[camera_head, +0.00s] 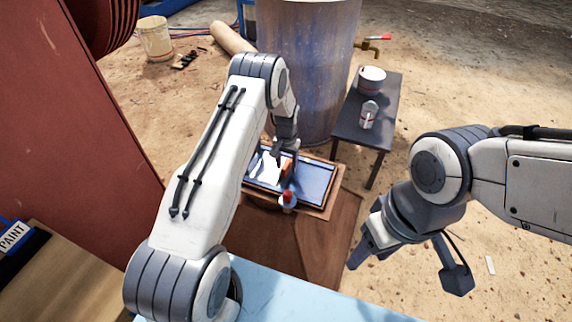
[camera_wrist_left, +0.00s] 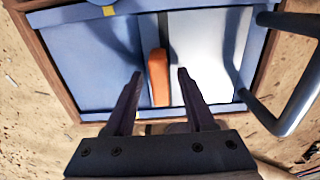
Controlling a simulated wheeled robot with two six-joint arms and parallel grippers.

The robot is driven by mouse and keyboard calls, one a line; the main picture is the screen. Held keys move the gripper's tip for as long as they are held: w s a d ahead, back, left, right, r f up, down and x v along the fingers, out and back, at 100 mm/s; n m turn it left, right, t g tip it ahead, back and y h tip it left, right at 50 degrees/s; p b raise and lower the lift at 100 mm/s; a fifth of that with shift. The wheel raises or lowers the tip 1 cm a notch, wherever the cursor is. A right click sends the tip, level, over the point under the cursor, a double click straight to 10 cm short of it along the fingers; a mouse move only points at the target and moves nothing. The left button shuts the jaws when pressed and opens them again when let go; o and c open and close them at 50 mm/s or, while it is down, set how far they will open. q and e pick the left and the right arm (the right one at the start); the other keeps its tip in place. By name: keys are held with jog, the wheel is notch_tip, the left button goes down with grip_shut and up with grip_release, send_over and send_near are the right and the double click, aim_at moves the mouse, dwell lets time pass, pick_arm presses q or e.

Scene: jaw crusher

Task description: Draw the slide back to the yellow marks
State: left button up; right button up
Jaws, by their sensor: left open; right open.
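The slide (camera_wrist_left: 205,55) is a pale plate in a blue frame (camera_wrist_left: 60,95) with a wooden border. An orange handle (camera_wrist_left: 157,70) stands near its dark left edge in the left wrist view. Yellow marks (camera_wrist_left: 109,11) show on the frame's rails, left of the orange handle; a second one (camera_wrist_left: 137,115) is on the near rail. My left gripper (camera_wrist_left: 160,73) is open, its fingertips appearing on either side of the handle; I cannot tell whether they touch it. In the head view my arm partly hides the slide (camera_head: 266,164). My right gripper (camera_head: 362,250) is open and empty, off to the right.
A bent blue-grey bar (camera_wrist_left: 291,75) rises at the frame's right in the left wrist view. A red-topped knob (camera_head: 287,198) is at the frame's near edge. A large rusty drum (camera_head: 310,60) and a small dark table (camera_head: 385,115) stand behind.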

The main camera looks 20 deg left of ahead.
pick_arm(q)
grip_shut()
dwell(1.3)
